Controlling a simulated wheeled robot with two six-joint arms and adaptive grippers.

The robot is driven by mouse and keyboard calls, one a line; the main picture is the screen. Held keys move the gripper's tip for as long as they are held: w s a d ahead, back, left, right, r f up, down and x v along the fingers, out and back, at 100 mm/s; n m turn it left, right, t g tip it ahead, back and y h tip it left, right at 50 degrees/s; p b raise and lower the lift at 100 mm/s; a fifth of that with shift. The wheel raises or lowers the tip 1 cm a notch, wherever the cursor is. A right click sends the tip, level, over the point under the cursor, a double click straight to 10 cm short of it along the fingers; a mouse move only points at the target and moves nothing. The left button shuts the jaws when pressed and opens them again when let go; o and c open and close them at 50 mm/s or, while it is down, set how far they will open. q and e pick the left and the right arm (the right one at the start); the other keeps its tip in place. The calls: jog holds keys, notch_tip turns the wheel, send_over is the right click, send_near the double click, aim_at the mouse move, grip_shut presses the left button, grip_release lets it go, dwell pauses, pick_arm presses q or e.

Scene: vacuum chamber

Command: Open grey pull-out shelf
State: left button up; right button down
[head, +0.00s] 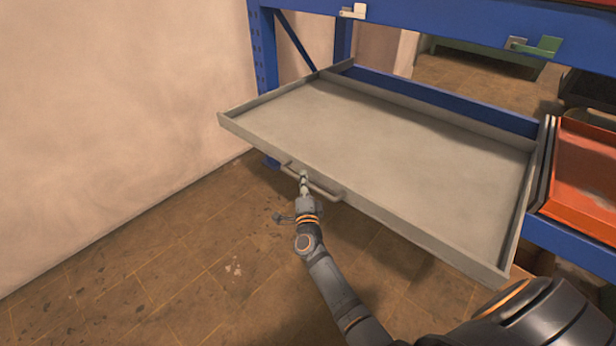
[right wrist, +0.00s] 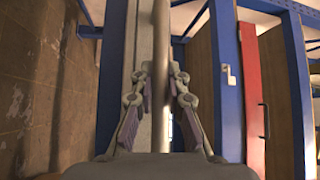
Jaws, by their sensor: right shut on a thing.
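The grey pull-out shelf (head: 390,145) is a wide, shallow, empty tray with low rims, extended out of the blue rack toward me. Its bar handle (head: 325,190) sits on the front face, left of the middle. My right gripper (head: 304,178) is at the handle's left part and is shut on it. In the right wrist view the handle bar (right wrist: 160,60) runs between the two fingers of the gripper (right wrist: 160,100), with the shelf's front edge just left of it. My left gripper is not in view.
A blue rack frame (head: 430,28) stands behind and above the shelf. An orange-red tray (head: 585,165) lies to the right. A pale wall (head: 110,110) stands at the left. The tiled floor (head: 170,240) in front is clear.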

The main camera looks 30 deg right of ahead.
jog(key=shift+s+a+f, duration=0.1)
jog(key=shift+s+a, duration=0.05)
jog(key=shift+a, duration=0.15)
jog(key=c, duration=1.3)
grip_release()
jog(key=shift+c, duration=0.2)
jog(key=r+v, duration=0.1)
jog(key=v, duration=0.6)
jog(key=shift+s+f, duration=0.25)
jog(key=shift+f, duration=0.2)
jog(key=shift+a, duration=0.1)
